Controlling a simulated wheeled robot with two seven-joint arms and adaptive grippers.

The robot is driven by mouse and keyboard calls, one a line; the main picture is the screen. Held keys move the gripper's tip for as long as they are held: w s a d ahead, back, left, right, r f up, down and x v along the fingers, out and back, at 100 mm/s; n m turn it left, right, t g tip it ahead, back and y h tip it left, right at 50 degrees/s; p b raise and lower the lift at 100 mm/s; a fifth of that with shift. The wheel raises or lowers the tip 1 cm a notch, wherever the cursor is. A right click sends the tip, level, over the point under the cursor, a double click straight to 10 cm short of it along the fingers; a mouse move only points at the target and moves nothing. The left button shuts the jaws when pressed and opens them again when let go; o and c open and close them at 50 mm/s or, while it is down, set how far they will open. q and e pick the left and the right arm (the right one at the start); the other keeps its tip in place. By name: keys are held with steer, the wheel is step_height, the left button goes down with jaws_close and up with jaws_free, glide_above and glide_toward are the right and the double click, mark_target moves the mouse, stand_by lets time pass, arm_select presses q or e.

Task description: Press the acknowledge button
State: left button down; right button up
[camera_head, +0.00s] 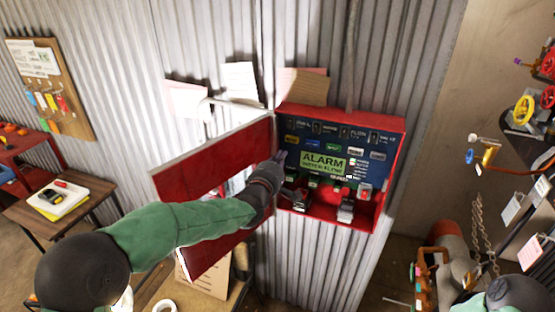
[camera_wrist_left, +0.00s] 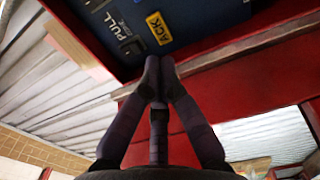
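The red alarm cabinet (camera_head: 390,145) hangs on the corrugated wall with its red door (camera_head: 210,160) swung open to the left. Inside is a blue panel with a green ALARM display (camera_head: 323,163). In the left wrist view, the yellow ACK button (camera_wrist_left: 158,28) sits beside a "PULL" label, just beyond the fingertips. My left gripper (camera_head: 277,160) is at the cabinet's left edge, by the door's hinge side. In the left wrist view, its fingers (camera_wrist_left: 159,62) meet at the tips with nothing between them. Contact with the button is not visible. My right gripper is out of view.
Papers (camera_head: 240,82) are fixed above the cabinet. A key board (camera_head: 48,85) hangs at left above a small wooden table (camera_head: 85,205). Valve wheels (camera_head: 523,110) and tags hang on a rack at right. The open door stands close along my left forearm.

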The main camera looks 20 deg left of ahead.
mark_target(291, 140)
arm_select(q)
steer(key=w+p, duration=0.1)
steer(key=w, duration=0.4)
steer(key=shift+w+p, duration=0.15)
steer(key=shift+p, duration=0.2)
steer(key=shift+w+d+f, duration=0.1)
steer(key=shift+w, duration=0.3)
steer(key=shift+w+b, duration=0.4)
steer(key=shift+w, duration=0.1)
